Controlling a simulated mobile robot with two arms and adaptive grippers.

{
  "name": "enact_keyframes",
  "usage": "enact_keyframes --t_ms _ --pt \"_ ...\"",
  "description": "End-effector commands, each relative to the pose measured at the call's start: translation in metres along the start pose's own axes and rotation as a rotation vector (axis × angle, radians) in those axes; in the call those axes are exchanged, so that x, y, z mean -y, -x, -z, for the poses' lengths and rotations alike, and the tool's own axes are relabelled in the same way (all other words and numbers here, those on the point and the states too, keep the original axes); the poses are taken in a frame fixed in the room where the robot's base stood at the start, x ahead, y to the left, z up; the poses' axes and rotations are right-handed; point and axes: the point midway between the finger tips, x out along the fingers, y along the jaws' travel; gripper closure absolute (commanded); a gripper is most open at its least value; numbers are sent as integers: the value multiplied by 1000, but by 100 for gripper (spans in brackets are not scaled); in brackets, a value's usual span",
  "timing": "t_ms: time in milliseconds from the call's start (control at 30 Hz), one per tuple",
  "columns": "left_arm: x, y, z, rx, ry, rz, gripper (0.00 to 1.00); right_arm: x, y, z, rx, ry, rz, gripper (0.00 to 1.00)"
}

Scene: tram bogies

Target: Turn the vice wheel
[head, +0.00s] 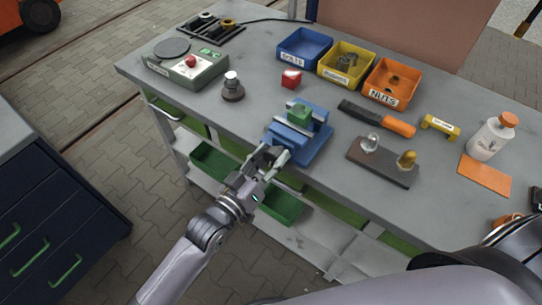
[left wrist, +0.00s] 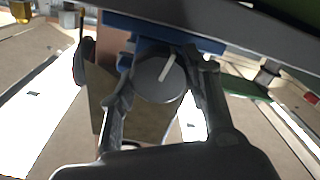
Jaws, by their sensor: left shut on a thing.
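The blue vice (head: 303,138) stands at the front edge of the grey workbench, with a green block (head: 299,113) at its jaws. The vice wheel (left wrist: 159,78) shows in the left wrist view as a grey disc with a pale line slanting up to the right. My left gripper (head: 270,158) is at the front of the vice. In the left wrist view its fingers (left wrist: 157,85) are closed on the two sides of the wheel. In the head view the wheel is mostly hidden by the gripper. My right gripper is not seen.
Blue (head: 305,49), yellow (head: 346,64) and orange (head: 391,82) bins stand behind the vice. Green trays (head: 279,206) sit on the shelf below.

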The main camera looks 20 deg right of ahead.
Motion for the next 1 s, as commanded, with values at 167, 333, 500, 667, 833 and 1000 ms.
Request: enact_keyframes --t_ms 167,333,500,667,833,1000 --pt "1 0 -2 4 0 2 84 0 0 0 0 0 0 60" --pt "1 0 -2 4 1 2 48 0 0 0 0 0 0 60" --pt "0 0 -1 2 2 1 37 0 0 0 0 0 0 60" --pt "0 0 -1 1 2 1 36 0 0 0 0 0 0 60" --pt "0 2 -1 1 2 1 36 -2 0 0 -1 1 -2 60" --pt "1 20 -2 4 2 2 36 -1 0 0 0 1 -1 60"
